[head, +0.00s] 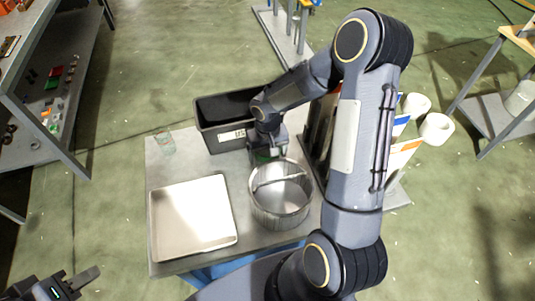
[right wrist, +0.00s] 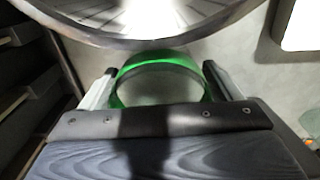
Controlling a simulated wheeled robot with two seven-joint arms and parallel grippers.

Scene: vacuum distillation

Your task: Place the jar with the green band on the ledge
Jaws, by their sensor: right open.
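The jar with the green band (right wrist: 160,59) is between the two fingers of my right gripper (right wrist: 160,84) in the right wrist view. It looks clear, with a green ring around it. The fingers are open on either side of it, with no clear grip visible. In the head view my right gripper (head: 267,151) is low over the table behind the metal pot, and hides most of the jar; only a bit of green shows. My left gripper (head: 78,284) is at the bottom left, away from the table; its jaw opening is unclear. I cannot tell which surface is the ledge.
The round metal pot (head: 281,206) stands close in front of the jar. A dark bin (head: 221,138) is behind it, and a pale tray (head: 192,218) lies at the left. A small clear glass (head: 165,144) is at the table's back left corner. Bottles and a rack crowd the right.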

